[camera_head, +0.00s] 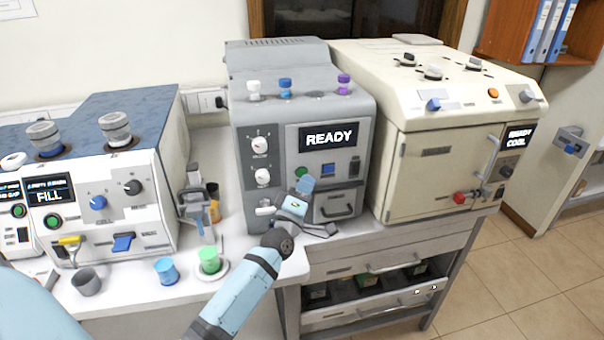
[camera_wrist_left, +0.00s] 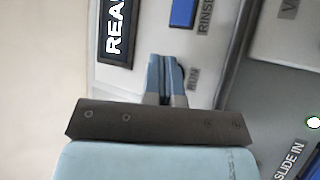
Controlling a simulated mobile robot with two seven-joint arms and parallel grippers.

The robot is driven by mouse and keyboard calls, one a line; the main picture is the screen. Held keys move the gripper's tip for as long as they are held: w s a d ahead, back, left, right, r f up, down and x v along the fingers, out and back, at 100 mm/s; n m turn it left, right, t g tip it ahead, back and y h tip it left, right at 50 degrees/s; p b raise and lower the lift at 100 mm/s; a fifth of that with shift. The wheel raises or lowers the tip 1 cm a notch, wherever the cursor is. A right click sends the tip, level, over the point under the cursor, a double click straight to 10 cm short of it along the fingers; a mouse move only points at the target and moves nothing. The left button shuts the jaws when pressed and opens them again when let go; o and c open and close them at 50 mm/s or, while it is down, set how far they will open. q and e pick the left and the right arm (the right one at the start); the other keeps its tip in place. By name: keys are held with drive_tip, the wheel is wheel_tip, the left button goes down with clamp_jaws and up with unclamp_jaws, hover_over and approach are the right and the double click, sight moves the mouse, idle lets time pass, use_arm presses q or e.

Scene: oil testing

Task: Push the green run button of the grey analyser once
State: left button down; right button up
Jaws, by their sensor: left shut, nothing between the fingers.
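The grey analyser (camera_head: 245,135) stands in the middle of the bench in the head view, its display (camera_head: 331,137) reading READY. Its green run button (camera_head: 301,173) shows partly, just above and left of my left fingertips. My left gripper (camera_head: 306,184) is shut and empty, its fingers pointing at the analyser's front panel. In the left wrist view the shut fingers (camera_wrist_left: 166,78) lie beside the RUN label (camera_wrist_left: 193,79) and hide the button. I cannot tell whether the fingertips touch it. My right gripper is not in view.
A blue rinse button (camera_head: 327,169) sits right of the run button, with a drawer handle (camera_head: 337,211) below. A white machine (camera_head: 150,185) stands left, a cream oven (camera_head: 430,165) right. A green cup (camera_head: 209,260) and a blue cup (camera_head: 166,271) stand near the bench front.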

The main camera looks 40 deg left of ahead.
use_arm(q)
drive_tip(key=shift+w+a, duration=0.1)
drive_tip(key=shift+a, duration=0.05)
drive_tip(key=shift+w+a, duration=0.2)
idle(0.3)
drive_tip(key=shift+w+a, duration=0.25)
drive_tip(key=shift+a, duration=0.05)
idle(0.7)
drive_tip(key=shift+s+d, duration=0.6)
drive_tip(key=shift+d, duration=0.05)
idle(0.4)
drive_tip(key=s+d+p, duration=0.2)
drive_tip(key=s+d, duration=0.1)
drive_tip(key=shift+s+d, duration=0.1)
drive_tip(key=shift+d, duration=0.3)
